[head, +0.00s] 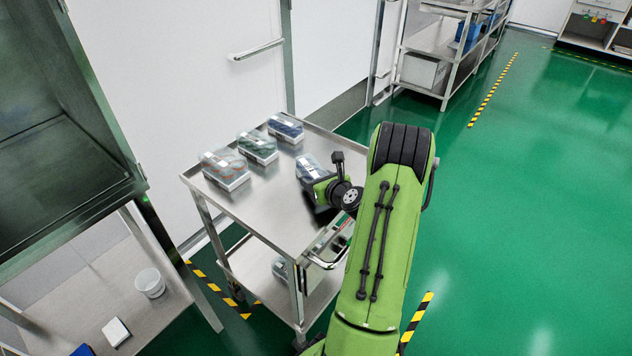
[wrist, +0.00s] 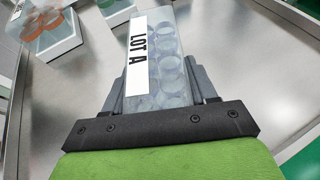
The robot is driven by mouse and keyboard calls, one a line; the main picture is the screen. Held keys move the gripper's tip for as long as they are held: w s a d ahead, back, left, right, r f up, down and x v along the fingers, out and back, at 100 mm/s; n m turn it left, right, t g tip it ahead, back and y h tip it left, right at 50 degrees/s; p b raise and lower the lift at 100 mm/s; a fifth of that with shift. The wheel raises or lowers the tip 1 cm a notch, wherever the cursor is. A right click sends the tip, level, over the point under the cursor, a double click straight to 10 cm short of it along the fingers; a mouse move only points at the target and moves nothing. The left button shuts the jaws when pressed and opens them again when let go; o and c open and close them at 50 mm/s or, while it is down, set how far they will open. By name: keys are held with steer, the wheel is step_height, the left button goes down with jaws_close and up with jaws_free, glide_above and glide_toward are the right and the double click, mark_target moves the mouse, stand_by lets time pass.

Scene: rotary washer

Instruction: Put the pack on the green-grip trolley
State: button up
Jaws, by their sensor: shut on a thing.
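The pack (head: 308,167) is a clear box of pale bluish round pieces. In the wrist view the pack (wrist: 168,45) has a white label reading "LOT A". My gripper (head: 318,182) is shut on the pack, with a dark finger on each side of it in the wrist view. The pack is over the right part of a steel trolley top (head: 262,200); I cannot tell whether it touches the top. My arm hides part of the trolley's right side. A bent metal handle (head: 328,262) shows at its near end; its grip colour is unclear.
Several other packs stand along the trolley's far left side: red (head: 225,168), green (head: 257,147) and blue (head: 286,127). More packs lie on its lower shelf. A steel chamber (head: 60,140) opens at left. A shelf rack (head: 440,50) stands behind. Green floor at right is clear.

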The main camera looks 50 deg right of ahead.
steer(key=o, duration=1.1)
